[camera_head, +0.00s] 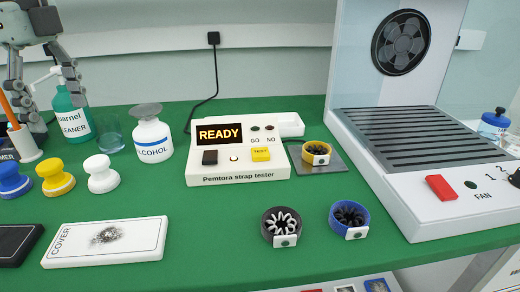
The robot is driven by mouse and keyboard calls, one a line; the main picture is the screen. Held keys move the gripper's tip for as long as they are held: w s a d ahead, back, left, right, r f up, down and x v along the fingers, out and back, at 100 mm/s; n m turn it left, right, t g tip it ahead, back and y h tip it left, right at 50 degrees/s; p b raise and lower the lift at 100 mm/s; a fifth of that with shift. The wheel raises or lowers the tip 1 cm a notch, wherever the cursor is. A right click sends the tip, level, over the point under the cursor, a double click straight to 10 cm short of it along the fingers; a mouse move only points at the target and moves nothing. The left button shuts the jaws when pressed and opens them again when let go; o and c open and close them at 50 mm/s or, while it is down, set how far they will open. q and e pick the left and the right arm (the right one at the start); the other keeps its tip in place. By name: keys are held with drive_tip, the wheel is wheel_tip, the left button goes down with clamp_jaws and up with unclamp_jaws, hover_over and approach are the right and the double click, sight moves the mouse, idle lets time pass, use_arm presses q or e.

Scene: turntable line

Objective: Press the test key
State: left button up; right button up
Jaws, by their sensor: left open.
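The white strap tester (238,172) stands on the green mat, its lit display (219,133) reading READY. Two small lamps marked GO and NO sit above the yellow key. My left gripper (46,90) is at the upper left, fingers pointing down and spread, near the green cleaner bottle and well left of the tester. It touches no key. My right gripper is out of view.
A yellow-banded coil (316,153) lies on a metal plate beside the tester. Black (281,226) and blue (349,219) coils lie in front. The alcohol bottle (152,138) stands between my left gripper and the tester. A fan unit (396,190) fills the right. The mat's centre front is clear.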

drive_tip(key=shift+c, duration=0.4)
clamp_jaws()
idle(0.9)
